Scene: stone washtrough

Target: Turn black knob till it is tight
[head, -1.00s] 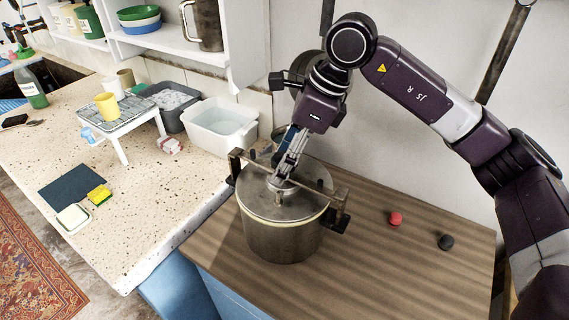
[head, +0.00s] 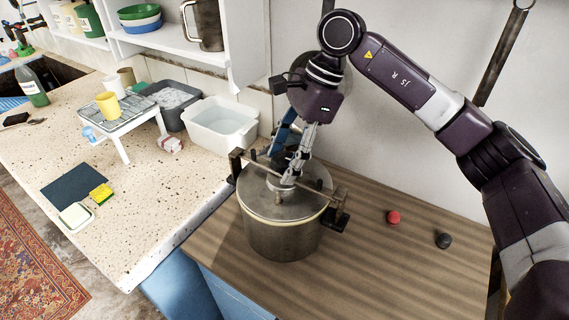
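A metal pot (head: 283,240) with a flat grey lid (head: 258,199) stands on the wooden top. A metal clamp bar (head: 313,197) crosses above the lid, with dark fittings at its ends. My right gripper (head: 284,165) points down over the middle of the lid, close to the bar. A dark piece that looks like the black knob (head: 279,159) shows beside its fingers, mostly hidden by them. A small gap shows between the fingers, but I cannot tell if they touch the knob. My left gripper is not in view.
A red ball (head: 393,217) and a black ball (head: 443,241) lie on the wooden top (head: 370,265), right of the pot. A white basin (head: 221,126) and a small white stand (head: 125,118) are on the speckled counter. The wall is close behind the pot.

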